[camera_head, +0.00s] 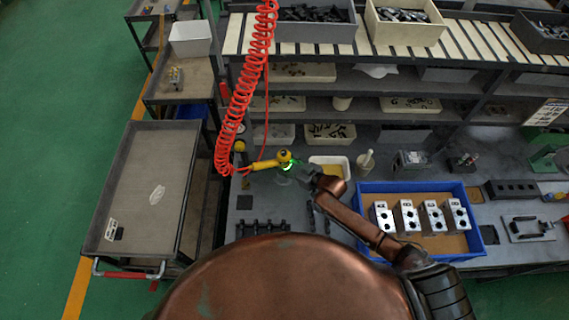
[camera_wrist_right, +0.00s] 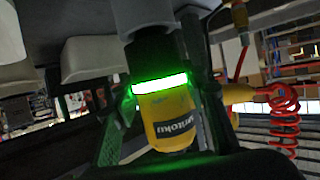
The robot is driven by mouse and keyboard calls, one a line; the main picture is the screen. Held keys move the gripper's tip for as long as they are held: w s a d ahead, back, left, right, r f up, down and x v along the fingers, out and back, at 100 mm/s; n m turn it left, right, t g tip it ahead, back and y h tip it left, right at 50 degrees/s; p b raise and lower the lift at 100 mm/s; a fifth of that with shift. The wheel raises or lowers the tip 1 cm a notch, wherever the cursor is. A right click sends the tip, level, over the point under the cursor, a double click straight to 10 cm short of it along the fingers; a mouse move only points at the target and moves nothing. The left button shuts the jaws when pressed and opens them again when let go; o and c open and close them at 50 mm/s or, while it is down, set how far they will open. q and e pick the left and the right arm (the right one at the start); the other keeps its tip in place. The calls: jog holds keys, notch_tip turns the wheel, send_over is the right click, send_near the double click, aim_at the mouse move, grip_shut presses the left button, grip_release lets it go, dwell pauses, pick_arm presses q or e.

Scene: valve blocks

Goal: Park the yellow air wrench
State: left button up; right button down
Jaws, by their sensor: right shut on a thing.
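The yellow air wrench (camera_head: 265,164) is in the middle of the head view, above the back left part of the bench. A red coiled hose (camera_head: 238,100) runs up from its left end. My right gripper (camera_head: 291,168) is at its right end, beside a glowing green ring. In the right wrist view the wrench's yellow body (camera_wrist_right: 172,118) sits between the fingers of my right gripper (camera_wrist_right: 163,95), shut on it. The black part beyond the ring meets a grey cylinder (camera_wrist_right: 145,14); I cannot tell whether this is a holder. My left gripper is not in view.
A blue tray (camera_head: 470,222) with several metal valve blocks (camera_head: 406,216) stands to the right. A white bin (camera_head: 342,163) and a mortar-like cup (camera_head: 366,160) are behind my right arm. Dark racks (camera_head: 262,228) lie in front. Shelves with bins stand behind; a grey cart (camera_head: 150,180) is left.

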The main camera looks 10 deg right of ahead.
jog(key=shift+w+f+b, duration=0.1)
jog(key=shift+f+b, duration=0.1)
jog(key=shift+b, duration=0.15)
dwell(0.4)
jog(key=c, duration=1.1)
grip_release()
jog(key=shift+s+f, duration=0.2)
jog(key=shift+f, duration=0.15)
jog(key=v, duration=1.2)
jog(key=shift+w+r, duration=0.1)
jog(key=shift+r, duration=0.1)
